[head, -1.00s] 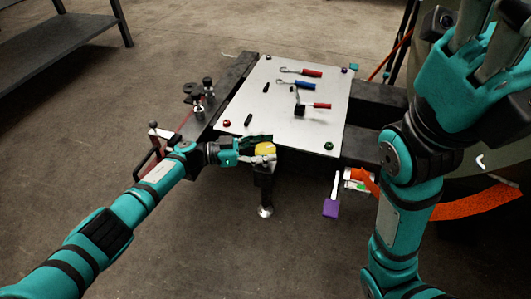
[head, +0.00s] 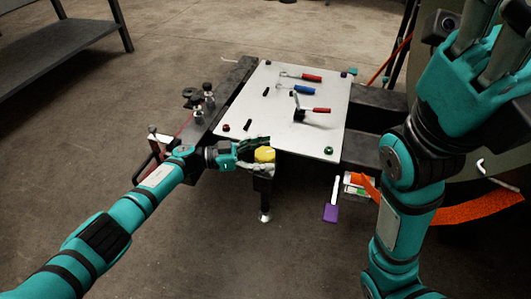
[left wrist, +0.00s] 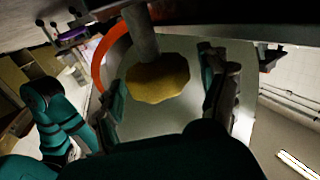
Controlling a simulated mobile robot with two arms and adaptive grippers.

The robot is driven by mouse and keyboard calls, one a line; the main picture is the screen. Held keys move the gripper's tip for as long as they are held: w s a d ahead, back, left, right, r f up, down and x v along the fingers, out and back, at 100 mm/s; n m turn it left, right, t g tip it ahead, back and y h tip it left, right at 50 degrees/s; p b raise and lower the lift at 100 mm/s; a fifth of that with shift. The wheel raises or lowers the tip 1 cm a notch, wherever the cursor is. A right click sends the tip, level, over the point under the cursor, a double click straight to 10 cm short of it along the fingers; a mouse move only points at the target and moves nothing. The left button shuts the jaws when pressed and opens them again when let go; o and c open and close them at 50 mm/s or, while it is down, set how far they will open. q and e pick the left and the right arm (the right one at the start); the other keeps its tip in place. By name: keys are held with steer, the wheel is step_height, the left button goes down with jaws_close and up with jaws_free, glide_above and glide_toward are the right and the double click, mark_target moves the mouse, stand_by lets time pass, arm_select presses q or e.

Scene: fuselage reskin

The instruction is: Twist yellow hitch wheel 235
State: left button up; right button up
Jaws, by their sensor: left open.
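The yellow hitch wheel (head: 264,155) is a scalloped knob on top of a dark post at the near corner of the metal plate. My left gripper (head: 262,153) is open, with fingers on both sides of the wheel. In the left wrist view, the wheel (left wrist: 157,80) sits on a grey shaft between the open fingers, with gaps visible on both sides. My right gripper (head: 487,38) is raised at the upper right, away from the wheel; its fingertips run out of the picture.
The pale metal plate (head: 290,125) carries red-handled and blue-handled tools and small knobs. Dark clamps (head: 203,102) stand left of it. A purple-ended tool (head: 331,212) hangs near an orange strip (head: 465,212). A dark shelf (head: 50,55) is far left. The floor in front is clear.

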arm_select(q)
steer(key=a, duration=0.7)
steer(key=shift+s, duration=0.35)
